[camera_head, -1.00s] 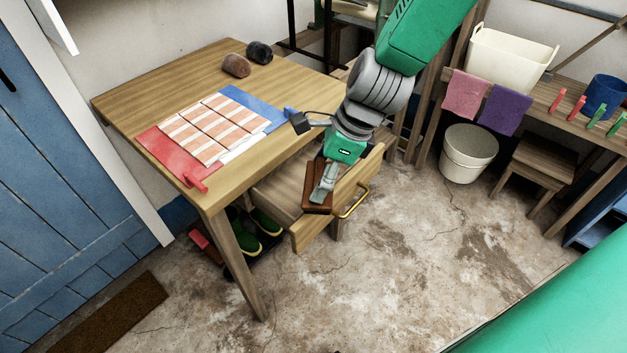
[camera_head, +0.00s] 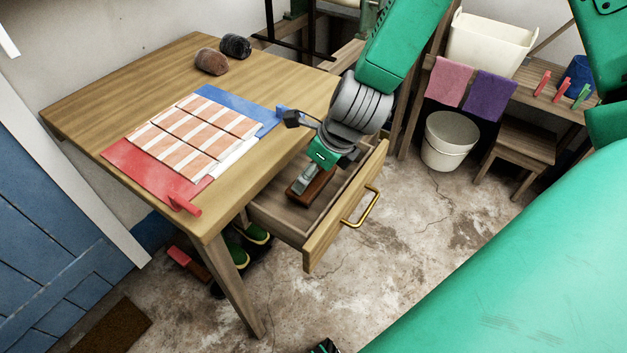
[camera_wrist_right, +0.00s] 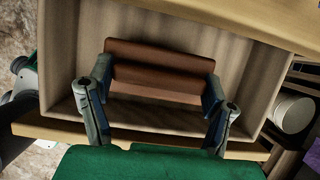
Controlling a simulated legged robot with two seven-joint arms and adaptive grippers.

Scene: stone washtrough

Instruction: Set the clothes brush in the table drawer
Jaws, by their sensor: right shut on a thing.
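The clothes brush (camera_head: 319,185) is a brown block, lying level inside the open table drawer (camera_head: 327,232). My right gripper (camera_head: 305,181) reaches down over the drawer and is shut on the brush. In the right wrist view the brush (camera_wrist_right: 160,72) spans the gap between the two fingers, above the pale drawer floor (camera_wrist_right: 150,115). I cannot tell whether its underside touches the floor. A small dark and green part (camera_head: 325,347) at the bottom edge of the head view looks like my left gripper; its fingers are not clear.
The table (camera_head: 80,112) carries a striped folded cloth (camera_head: 190,132) on a red and blue board and two dark rounded objects (camera_head: 212,61). Green boots (camera_head: 252,234) stand under it. A white bucket (camera_head: 449,140) and stool (camera_head: 515,150) stand right. The drawer's brass handle (camera_head: 362,207) faces open floor.

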